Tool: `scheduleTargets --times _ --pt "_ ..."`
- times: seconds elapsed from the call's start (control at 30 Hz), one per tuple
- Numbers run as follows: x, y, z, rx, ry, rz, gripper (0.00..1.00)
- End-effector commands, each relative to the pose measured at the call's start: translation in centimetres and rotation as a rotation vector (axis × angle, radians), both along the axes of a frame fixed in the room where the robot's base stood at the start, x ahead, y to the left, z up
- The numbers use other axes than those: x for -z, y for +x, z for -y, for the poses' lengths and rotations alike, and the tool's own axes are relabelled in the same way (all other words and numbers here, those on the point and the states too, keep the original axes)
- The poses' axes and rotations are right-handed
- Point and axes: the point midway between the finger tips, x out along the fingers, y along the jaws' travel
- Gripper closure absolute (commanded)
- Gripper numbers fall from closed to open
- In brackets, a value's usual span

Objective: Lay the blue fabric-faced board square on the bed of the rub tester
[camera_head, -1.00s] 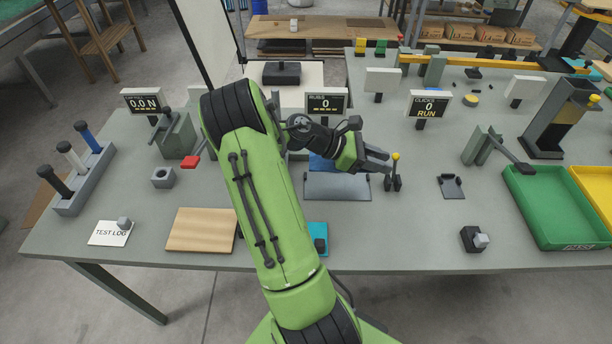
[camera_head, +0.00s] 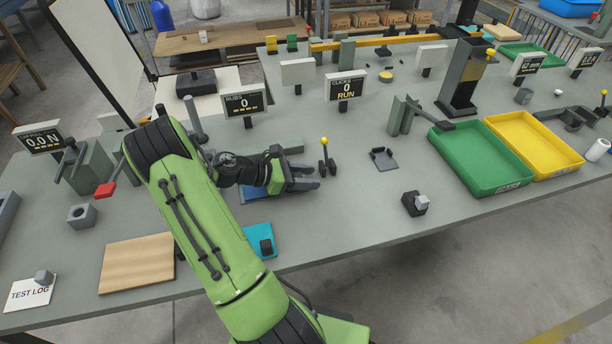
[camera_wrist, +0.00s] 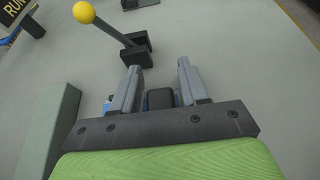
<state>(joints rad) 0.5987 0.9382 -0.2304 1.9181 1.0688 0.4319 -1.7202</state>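My gripper (camera_head: 316,178) is low over the middle of the bench, its fingers spread apart. In the wrist view, a black block (camera_wrist: 160,99) shows between the fingers, with narrow gaps beside it and blue slivers around it. The blue board (camera_head: 256,194) shows in part beneath my gripper in the head view; most of it is hidden. The rub tester, with its RUBS 0 display (camera_head: 243,103), is behind my gripper. Its bed is largely hidden by my arm, so I cannot tell whether the board lies square.
A yellow-knobbed lever (camera_head: 324,141) stands close beyond the fingertips. A turquoise board (camera_head: 251,233) with a black block and a wooden board (camera_head: 137,262) lie near the front edge. A green tray (camera_head: 480,158) is at right.

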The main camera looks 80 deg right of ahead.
Motion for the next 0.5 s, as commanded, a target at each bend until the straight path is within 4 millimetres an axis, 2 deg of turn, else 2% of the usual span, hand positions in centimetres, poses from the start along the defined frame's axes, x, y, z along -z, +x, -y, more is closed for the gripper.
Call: scheduleTargets --times 0.07,0.37,0.5 --pt "0.0 0.0 0.0 0.0 0.0 0.0 0.45" --pt "-0.4 0.0 0.0 0.001 -0.001 0.002 0.45" --pt "-1.6 1.7 -0.9 -0.005 0.001 -0.002 0.45"
